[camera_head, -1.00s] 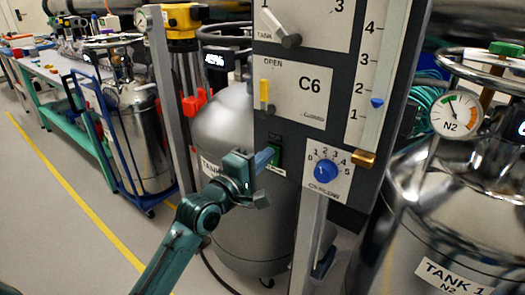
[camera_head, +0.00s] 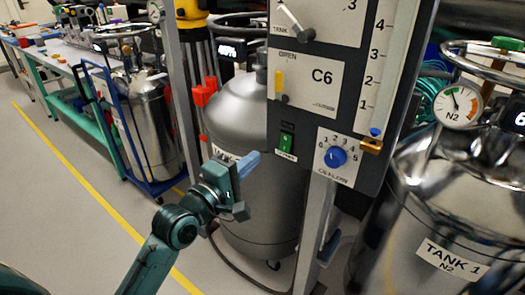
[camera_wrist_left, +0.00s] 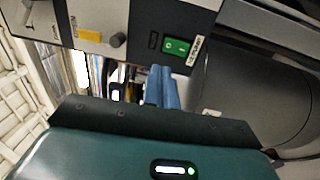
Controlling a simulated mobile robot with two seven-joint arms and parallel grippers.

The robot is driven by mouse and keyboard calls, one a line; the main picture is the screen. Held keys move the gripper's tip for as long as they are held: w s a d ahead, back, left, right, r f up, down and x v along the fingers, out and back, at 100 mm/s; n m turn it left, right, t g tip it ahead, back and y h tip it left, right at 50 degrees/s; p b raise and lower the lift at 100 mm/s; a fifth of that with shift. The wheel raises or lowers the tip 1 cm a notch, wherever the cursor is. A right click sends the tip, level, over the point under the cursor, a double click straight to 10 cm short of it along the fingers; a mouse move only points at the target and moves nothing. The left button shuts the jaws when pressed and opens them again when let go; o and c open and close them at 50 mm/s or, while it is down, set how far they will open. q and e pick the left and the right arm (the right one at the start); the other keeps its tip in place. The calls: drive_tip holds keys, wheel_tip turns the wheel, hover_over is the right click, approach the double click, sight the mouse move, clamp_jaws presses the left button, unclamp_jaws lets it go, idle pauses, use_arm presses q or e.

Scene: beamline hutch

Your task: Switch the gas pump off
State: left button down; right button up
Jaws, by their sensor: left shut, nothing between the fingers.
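The control panel (camera_head: 306,116) holds a green rocker switch (camera_head: 287,141) at its lower left, with a small white label under it. In the left wrist view the switch (camera_wrist_left: 176,47) shows white marks; I cannot tell which side is pressed. My left gripper (camera_head: 250,163) is shut and empty, its blue fingers left of and below the switch, apart from it in the picture. The fingers (camera_wrist_left: 162,88) point toward the switch in the left wrist view. My right gripper is not in view.
A blue flow knob (camera_head: 336,156) sits right of the switch. A blue marker (camera_head: 376,132) is at the bottom of the numbered scale. A grey tank (camera_head: 240,110) stands behind the panel, and a shiny tank (camera_head: 450,200) at the right. Open floor lies left.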

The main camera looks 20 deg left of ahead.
use_arm(q)
drive_tip(key=v, duration=0.3)
drive_tip(key=shift+s+a+r, duration=0.15)
drive_tip(key=shift+s+r, duration=0.2)
drive_tip(key=shift+r, duration=0.05)
drive_tip(key=shift+r, duration=0.1)
